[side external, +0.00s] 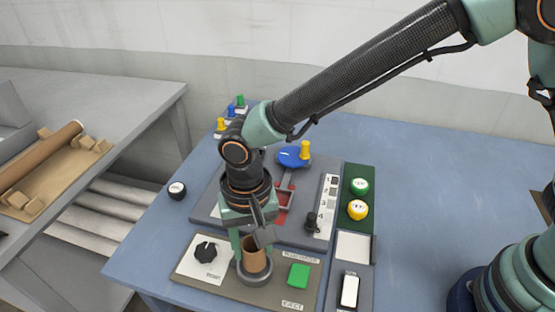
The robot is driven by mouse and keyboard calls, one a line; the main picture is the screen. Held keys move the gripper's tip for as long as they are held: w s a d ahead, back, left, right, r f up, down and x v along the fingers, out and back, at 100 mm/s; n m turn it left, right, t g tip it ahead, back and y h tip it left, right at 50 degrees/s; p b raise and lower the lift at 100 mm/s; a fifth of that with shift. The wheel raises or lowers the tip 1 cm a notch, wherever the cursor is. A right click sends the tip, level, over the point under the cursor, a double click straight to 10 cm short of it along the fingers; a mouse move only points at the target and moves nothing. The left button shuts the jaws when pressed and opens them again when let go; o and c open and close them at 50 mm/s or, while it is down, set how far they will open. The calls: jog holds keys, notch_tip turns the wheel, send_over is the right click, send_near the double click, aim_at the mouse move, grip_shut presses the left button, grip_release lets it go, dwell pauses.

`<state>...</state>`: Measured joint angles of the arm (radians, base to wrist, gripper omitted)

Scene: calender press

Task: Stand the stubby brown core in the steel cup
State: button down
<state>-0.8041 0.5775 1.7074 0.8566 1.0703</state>
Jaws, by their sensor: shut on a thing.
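The stubby brown core (254,257) stands about upright at the steel cup (256,278) on the front panel. Its lower end is hidden behind the cup's near rim, so it appears to be inside the cup; whether it touches the bottom cannot be seen. My gripper (252,245) points down over the cup and is shut on the core, with a green finger at its left and a grey finger at its upper right.
A black knob (206,252) is left of the cup and a green button (299,274) right of it. Behind stand a blue-handled lever (291,158) and a dark joystick (312,222).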

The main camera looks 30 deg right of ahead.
jog(key=shift+f, duration=0.2)
dwell(0.4)
jog(key=shift+f, duration=0.9)
jog(key=shift+f, duration=0.4)
dwell(0.6)
grip_release()
dwell(0.4)
jog(key=shift+r, duration=3.55)
